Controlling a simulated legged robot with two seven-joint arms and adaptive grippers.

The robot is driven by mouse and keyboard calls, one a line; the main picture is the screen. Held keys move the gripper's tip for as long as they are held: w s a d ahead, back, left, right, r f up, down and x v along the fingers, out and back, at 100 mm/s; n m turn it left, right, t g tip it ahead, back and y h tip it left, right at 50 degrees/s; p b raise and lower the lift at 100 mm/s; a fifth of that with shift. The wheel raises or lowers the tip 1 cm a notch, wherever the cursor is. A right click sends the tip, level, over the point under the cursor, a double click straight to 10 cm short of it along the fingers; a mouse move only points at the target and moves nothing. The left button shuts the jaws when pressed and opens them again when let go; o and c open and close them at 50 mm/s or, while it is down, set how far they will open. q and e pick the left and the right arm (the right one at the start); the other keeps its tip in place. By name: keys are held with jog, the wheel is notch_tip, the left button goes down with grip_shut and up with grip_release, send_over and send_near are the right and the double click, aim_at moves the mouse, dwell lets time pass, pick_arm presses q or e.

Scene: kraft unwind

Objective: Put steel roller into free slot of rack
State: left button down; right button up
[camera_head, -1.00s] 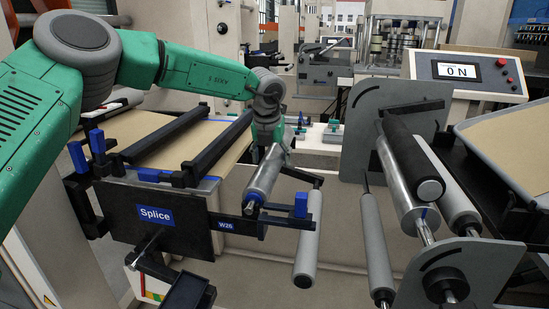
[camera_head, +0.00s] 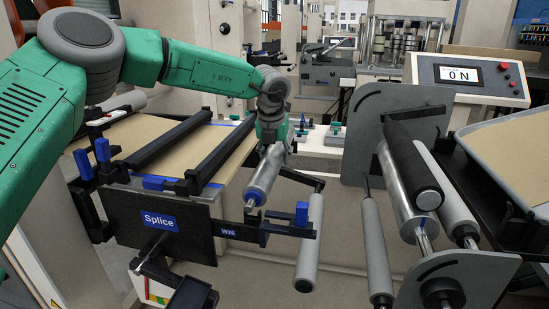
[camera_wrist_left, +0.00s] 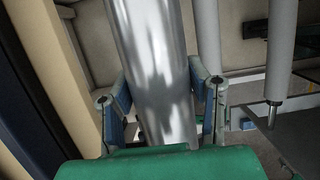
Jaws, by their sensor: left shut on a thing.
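The steel roller (camera_head: 265,174), a shiny cylinder with a blue ring and thin shaft at its near end, is tilted, near end lower. My left gripper (camera_head: 275,147) is shut on it near its far end. In the left wrist view the roller (camera_wrist_left: 152,70) lies between the two fingers (camera_wrist_left: 162,105). The near shaft end is just above a black bracket arm marked W26 (camera_head: 232,231) with a blue block (camera_head: 302,213); I cannot tell whether they touch. Which part is the free slot is unclear. My right gripper is not in view.
A splice table (camera_head: 225,140) with black bars stands left of the roller, behind a Splice plate (camera_head: 160,245). Grey rollers (camera_head: 310,245) hang to the right. A roller stand with a grey end plate (camera_head: 375,125) and a control box (camera_head: 470,80) are further right.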

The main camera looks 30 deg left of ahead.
aim_at(276, 146)
pick_arm(q)
jog(key=shift+d+r+p, duration=0.15)
jog(key=shift+r+p, duration=0.4)
jog(key=shift+r, duration=0.3)
jog(key=shift+a+r+p, duration=0.2)
jog(key=shift+r+p, duration=0.65)
jog(key=shift+p, duration=0.05)
jog(key=shift+d+r+p, duration=0.1)
jog(key=shift+r+p, duration=0.85)
jog(key=shift+r, duration=0.05)
jog(key=shift+w, duration=0.1)
